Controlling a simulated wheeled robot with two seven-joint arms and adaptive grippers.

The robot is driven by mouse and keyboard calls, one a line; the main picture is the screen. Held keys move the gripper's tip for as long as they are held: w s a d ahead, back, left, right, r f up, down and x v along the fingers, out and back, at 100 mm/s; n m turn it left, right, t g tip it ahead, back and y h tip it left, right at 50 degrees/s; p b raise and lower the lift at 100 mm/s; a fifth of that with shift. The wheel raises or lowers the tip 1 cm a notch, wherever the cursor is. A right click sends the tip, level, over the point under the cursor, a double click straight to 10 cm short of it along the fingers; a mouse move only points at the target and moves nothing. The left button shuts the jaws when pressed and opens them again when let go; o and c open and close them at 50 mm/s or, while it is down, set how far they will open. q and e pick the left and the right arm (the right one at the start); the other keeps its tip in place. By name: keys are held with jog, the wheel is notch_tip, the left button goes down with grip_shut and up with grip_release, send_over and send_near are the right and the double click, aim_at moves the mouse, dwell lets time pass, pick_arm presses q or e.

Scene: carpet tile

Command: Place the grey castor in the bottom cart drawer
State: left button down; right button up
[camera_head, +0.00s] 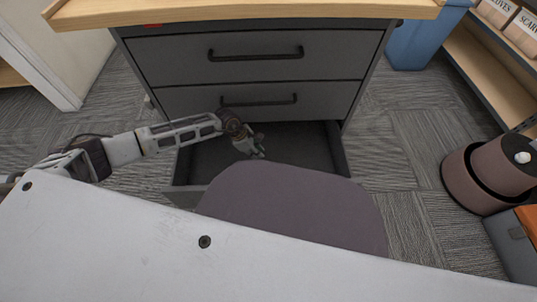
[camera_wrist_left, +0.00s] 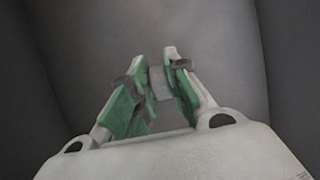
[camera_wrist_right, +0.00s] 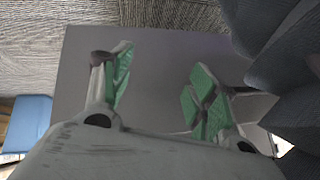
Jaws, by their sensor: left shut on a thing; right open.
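The cart's bottom drawer (camera_head: 300,145) is pulled out below two closed drawers, and its grey floor is visible. My left gripper (camera_head: 257,152) reaches from the left over the open drawer and points down into it. In the left wrist view its green-padded fingers (camera_wrist_left: 156,66) are shut on a small grey piece, the grey castor (camera_wrist_left: 160,84); the fingers hide much of it. Smooth grey drawer surfaces surround it; I cannot tell whether the castor touches the floor. My right gripper (camera_wrist_right: 160,65) is open and empty in the right wrist view, before a flat grey panel (camera_wrist_right: 150,90).
A rounded mauve-grey shape (camera_head: 295,205) hides part of the drawer's front. The wooden cart top (camera_head: 250,12) overhangs the drawers. A blue bin (camera_head: 415,42), wooden shelves (camera_head: 490,60) and a round brown container (camera_head: 490,175) stand at the right. Carpet (camera_head: 405,150) is clear beside the cart.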

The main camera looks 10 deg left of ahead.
pick_arm(q)
jog(key=shift+w+d, duration=0.2)
jog(key=shift+d, duration=0.45)
jog(key=shift+d, duration=0.1)
jog(key=shift+w+d+f+b, duration=0.2)
jog(key=shift+d+f+b, duration=0.05)
jog(key=shift+d+b, duration=0.25)
jog(key=shift+w+d+f+b, duration=0.15)
jog(key=shift+d+f+b, duration=0.2)
jog(key=shift+d, duration=0.3)
jog(key=shift+w+d+f+b, duration=0.2)
jog(key=shift+d+b, duration=0.25)
jog(key=shift+d, duration=0.1)
jog(key=shift+f, duration=0.1)
jog(key=c, duration=1.4)
grip_release()
jog(key=shift+o, duration=0.2)
